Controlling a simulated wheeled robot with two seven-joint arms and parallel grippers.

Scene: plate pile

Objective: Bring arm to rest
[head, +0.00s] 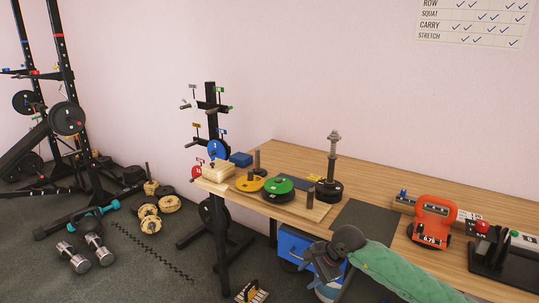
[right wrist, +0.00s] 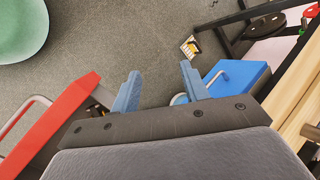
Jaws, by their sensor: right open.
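My right arm in its green sleeve (head: 395,270) comes in from the lower right of the head view. My right gripper (head: 318,268) hangs in front of the table's front edge, off the tabletop. In the right wrist view the two blue fingers of the right gripper (right wrist: 158,82) stand apart with nothing between them, over grey floor. My left gripper does not show. The wooden table (head: 400,182) carries a board with a yellow plate (head: 250,183), a green plate (head: 278,185) and a dark plate with an upright post (head: 329,190).
A blue box (head: 292,243) stands under the table, close to the gripper; it also shows in the right wrist view (right wrist: 240,78). A red beam (right wrist: 55,125) lies left of the fingers there. An orange kettlebell-like weight (head: 432,219) stands on the table. A plate rack (head: 212,130) stands behind.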

